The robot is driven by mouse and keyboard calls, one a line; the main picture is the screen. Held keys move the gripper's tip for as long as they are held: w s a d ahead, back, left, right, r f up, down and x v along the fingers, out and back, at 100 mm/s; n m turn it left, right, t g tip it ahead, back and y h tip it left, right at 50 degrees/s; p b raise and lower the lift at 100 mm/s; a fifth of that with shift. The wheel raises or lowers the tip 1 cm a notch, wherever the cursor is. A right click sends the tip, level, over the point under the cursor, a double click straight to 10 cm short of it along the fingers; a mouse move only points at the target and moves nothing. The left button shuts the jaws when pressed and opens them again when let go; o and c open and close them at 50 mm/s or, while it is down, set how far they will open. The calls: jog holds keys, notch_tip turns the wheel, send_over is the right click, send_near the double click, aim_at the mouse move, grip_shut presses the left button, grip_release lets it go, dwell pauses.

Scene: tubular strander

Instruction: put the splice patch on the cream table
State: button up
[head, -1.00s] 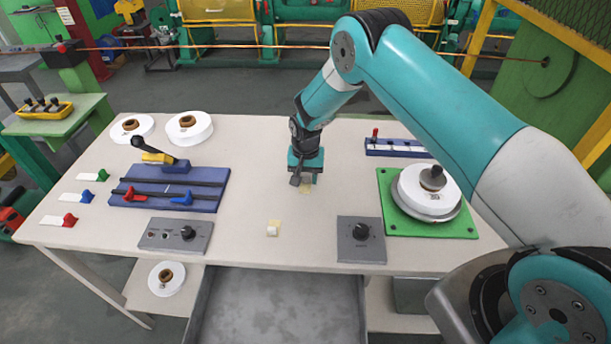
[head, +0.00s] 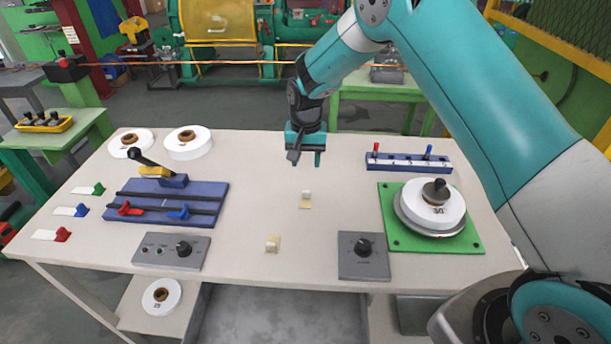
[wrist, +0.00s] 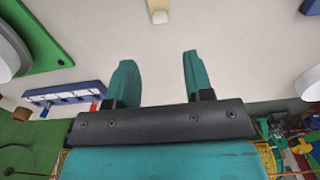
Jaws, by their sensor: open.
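Two small pale-yellow patches, each with a white block on it, lie on the cream table (head: 235,230). One splice patch (head: 305,201) is near the middle, in front of and below my gripper (head: 305,163). The other patch (head: 272,244) lies nearer the front edge. I cannot tell the two apart by look. My gripper is open and empty, fingers pointing down, above the table and clear of both patches. In the wrist view one patch (wrist: 160,16) shows at the top edge, beyond the gap between the open fingers (wrist: 158,62).
A blue clamp fixture (head: 165,203) and grey control box (head: 171,244) stand left. Another grey box (head: 362,256) is at the front right. A green plate (head: 463,240) holds a white spool (head: 430,208); a blue rack (head: 410,162) is behind. The table's middle is mostly bare.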

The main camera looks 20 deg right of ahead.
jog(key=s+a+r+n+y, duration=0.1)
jog(key=s+a+r+n, duration=0.15)
jog(key=s+r, duration=0.6)
jog(key=s+a+r+n+y, duration=0.1)
jog(key=s+a+r+n, duration=0.15)
jog(key=s+r, duration=0.55)
jog(key=s+r+n+y, duration=0.1)
jog(key=s+r+n, duration=0.1)
jog(key=s, duration=0.7)
jog(key=s+r+n+y, duration=0.1)
jog(key=s+r+n, duration=0.2)
jog(key=s, duration=0.7)
jog(key=shift+a+r+n, duration=0.3)
jog(key=shift+r+n, duration=0.05)
jog(key=shift+n, duration=0.55)
jog(key=shift+c, duration=0.4)
